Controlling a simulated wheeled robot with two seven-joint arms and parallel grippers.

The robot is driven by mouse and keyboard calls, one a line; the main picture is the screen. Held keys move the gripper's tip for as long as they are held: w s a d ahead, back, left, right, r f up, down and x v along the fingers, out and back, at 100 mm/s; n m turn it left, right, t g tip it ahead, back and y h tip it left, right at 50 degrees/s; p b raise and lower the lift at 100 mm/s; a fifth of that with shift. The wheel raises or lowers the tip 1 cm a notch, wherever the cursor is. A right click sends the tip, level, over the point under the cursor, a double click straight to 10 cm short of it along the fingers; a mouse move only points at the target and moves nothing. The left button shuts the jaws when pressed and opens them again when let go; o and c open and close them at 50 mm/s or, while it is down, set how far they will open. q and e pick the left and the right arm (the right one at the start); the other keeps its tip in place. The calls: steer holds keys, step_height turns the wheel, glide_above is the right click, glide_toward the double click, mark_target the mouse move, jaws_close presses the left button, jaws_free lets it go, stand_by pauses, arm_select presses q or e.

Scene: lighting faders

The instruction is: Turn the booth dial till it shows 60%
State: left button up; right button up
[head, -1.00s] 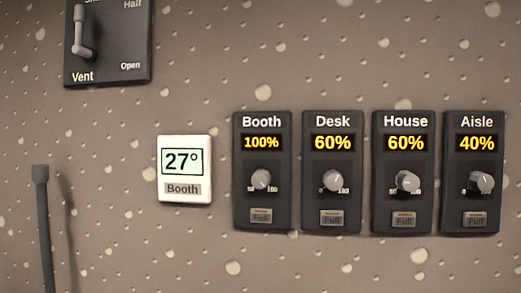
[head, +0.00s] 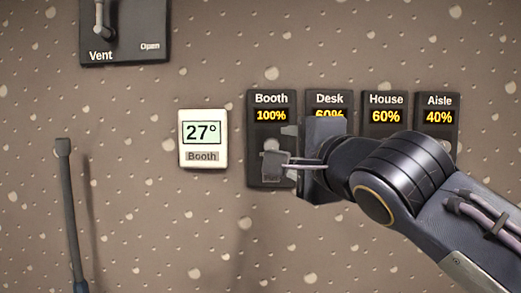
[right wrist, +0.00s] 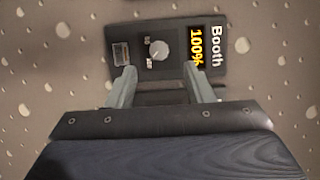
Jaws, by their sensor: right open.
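The Booth panel (head: 271,98) is a dark plate on the wall, and its display reads 100%. In the right wrist view the Booth panel (right wrist: 181,70) appears turned sideways, with its pale round dial (right wrist: 159,50) in plain sight. My right gripper (right wrist: 161,80) is open, and its two fingers point at the panel on both sides of the dial's line, apart from the dial. My left gripper is not in view.
Desk (head: 329,98), House (head: 385,99) and Aisle (head: 440,101) panels stand to the right, partly behind my right arm. House reads 60%, Aisle 40%. A white Booth display (head: 203,139) reads 27°. A Vent lever panel (head: 124,42) is at upper left.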

mark_target(274, 147)
steer(key=p+x, duration=0.2)
steer(key=x, duration=0.3)
steer(key=shift+w, duration=0.35)
steer(key=shift+w+a+f+p, duration=0.1)
steer(key=shift+w+p, duration=0.1)
steer(key=shift+w, duration=0.15)
steer(key=shift+w+a+p, duration=0.15)
steer(key=shift+w+p, duration=0.05)
steer(key=shift+w, duration=0.15)
steer(key=c, duration=1)
